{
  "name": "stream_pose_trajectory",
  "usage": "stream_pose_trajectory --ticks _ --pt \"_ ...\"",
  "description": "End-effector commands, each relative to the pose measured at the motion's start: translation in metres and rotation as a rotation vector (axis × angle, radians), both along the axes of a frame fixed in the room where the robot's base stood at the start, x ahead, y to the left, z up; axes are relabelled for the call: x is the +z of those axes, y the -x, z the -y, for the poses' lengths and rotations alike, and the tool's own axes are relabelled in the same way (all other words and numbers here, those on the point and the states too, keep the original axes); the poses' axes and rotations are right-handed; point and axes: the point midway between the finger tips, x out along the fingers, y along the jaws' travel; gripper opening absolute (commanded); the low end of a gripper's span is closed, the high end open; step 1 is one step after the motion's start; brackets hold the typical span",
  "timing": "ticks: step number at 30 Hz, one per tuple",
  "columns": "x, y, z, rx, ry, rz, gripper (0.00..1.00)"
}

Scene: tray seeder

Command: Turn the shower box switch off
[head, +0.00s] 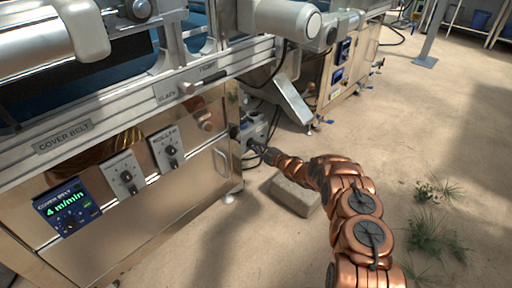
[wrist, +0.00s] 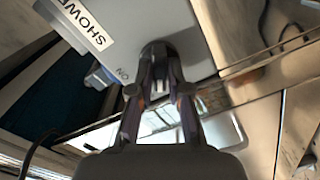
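The grey shower box (wrist: 175,20) fills the top of the wrist view, with a white label (wrist: 82,22) reading "SHOWE" and a small "ON" mark. Its dark round switch (wrist: 158,47) is at my fingertips, partly hidden by them. My gripper (wrist: 160,75) has its two fingers drawn close together at the switch, with a narrow grey part between them; the contact itself is hard to see. In the head view the shower box (head: 258,128) is low beside the machine's end, and my gripper (head: 258,148) reaches it. The switch is too small to read there.
The machine's steel side panel (head: 150,215) with a cover belt display (head: 68,208) and two knob boxes (head: 125,174) stands left. A stone block (head: 294,195) lies on the floor below my arm. Weeds (head: 430,230) grow at right; the sandy floor there is mostly open.

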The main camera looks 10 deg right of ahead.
Motion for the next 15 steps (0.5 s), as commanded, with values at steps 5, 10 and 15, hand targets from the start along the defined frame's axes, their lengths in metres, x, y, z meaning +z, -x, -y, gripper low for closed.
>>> stream_pose_trajectory --ticks 5,10,15 --pt "0.0001 -0.0001 -0.0001 0.0 -0.001 -0.001 0.37" --pt "0.0002 -0.0001 -0.0002 0.0 -0.001 -0.001 0.4" --pt "0.0002 0.0006 0.0004 0.0 -0.001 -0.001 0.4"
